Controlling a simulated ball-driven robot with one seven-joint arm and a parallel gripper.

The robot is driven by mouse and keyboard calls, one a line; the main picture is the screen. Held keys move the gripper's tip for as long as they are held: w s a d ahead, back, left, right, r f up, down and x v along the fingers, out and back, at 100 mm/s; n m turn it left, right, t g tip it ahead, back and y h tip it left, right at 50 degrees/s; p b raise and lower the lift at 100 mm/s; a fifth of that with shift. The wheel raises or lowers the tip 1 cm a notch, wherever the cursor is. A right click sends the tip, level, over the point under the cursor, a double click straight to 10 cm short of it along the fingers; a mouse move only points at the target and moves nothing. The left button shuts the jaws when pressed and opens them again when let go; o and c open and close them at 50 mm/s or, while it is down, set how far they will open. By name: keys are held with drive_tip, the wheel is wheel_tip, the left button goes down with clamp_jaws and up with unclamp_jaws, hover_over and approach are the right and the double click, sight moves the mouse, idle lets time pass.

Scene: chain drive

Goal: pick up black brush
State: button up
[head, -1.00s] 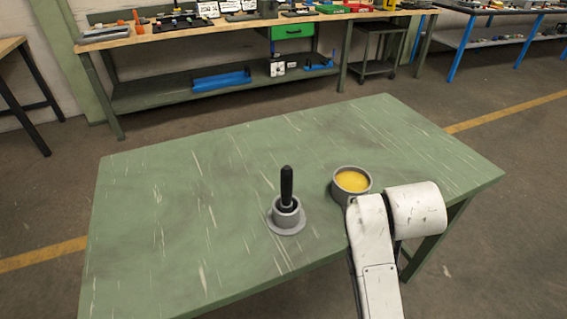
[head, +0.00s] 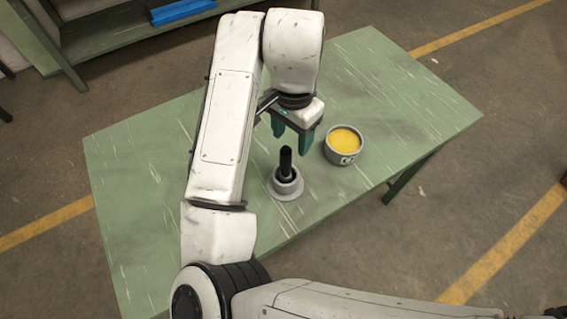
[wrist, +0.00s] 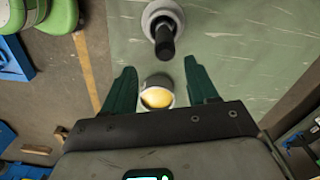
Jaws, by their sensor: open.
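The black brush (head: 286,161) stands upright, its handle up, in a round grey holder (head: 286,190) with a wide flange on the green table. Its lower end is hidden inside the holder. My gripper (head: 291,140) is open and empty, pointing down with teal fingers, above the table and just behind and above the brush in the head view. In the wrist view the brush handle (wrist: 165,44) and holder (wrist: 154,12) show at the top, beyond the spread fingertips (wrist: 160,68). The brush is not between the fingers.
A grey pot of yellow stuff (head: 343,147) stands right of the brush; it also shows between the fingers in the wrist view (wrist: 158,97). The rest of the green table (head: 405,105) looks clear. A blue item (head: 182,11) lies on a shelf behind.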

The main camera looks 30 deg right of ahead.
sight(287, 156)
drive_tip(key=shift+w+a+f+p, duration=0.1)
drive_tip(key=shift+f+p, duration=0.1)
drive_tip(key=shift+f, duration=1.2)
drive_tip(key=shift+w+a+f+p, duration=0.1)
drive_tip(key=shift+w+f+p, duration=0.05)
drive_tip(key=shift+f, duration=1.2)
drive_tip(key=shift+w+a+f+p, duration=0.1)
drive_tip(key=shift+f+p, duration=0.1)
drive_tip(key=shift+f, duration=1.2)
clamp_jaws()
